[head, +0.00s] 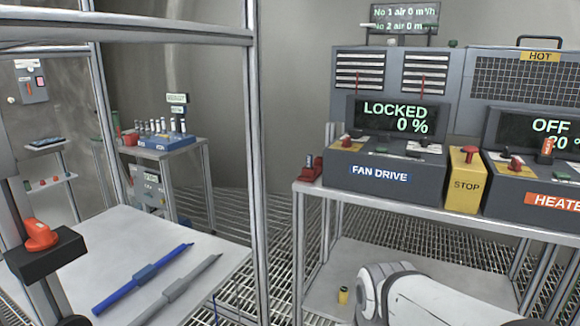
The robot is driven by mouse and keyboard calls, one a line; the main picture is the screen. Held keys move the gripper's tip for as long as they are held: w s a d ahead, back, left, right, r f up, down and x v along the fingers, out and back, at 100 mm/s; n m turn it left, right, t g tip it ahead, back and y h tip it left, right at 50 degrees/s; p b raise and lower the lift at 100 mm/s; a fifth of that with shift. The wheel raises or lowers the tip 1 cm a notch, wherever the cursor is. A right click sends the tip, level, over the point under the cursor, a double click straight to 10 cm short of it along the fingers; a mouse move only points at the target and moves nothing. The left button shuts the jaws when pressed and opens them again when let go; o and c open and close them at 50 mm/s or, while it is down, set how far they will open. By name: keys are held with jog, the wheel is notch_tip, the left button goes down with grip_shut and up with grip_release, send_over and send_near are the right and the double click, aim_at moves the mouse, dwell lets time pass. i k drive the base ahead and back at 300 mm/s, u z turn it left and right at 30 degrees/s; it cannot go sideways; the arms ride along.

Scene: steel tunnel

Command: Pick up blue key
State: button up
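A long blue bar with a thicker block at its middle (145,273) lies flat on the pale table at the left. It is the only long blue tool I see and looks like the blue key, though I cannot be sure. A similar grey bar (176,289) lies beside it on the right, roughly parallel and apart from it. Part of my white arm shows at the bottom right, away from the left table. My gripper is outside the view, so its state is hidden.
A metal post (257,150) stands between the left table (100,240) and the fan drive bench. An orange-red object (40,234) sits on a black block at the table's left. The fan drive box (385,180) and yellow stop box (464,182) stand on the right bench.

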aim_at(309, 158)
jog(key=z, duration=0.05)
jog(key=k, duration=0.6)
jog(key=u, duration=0.2)
jog(key=i, duration=1.8)
jog(key=z, duration=0.65)
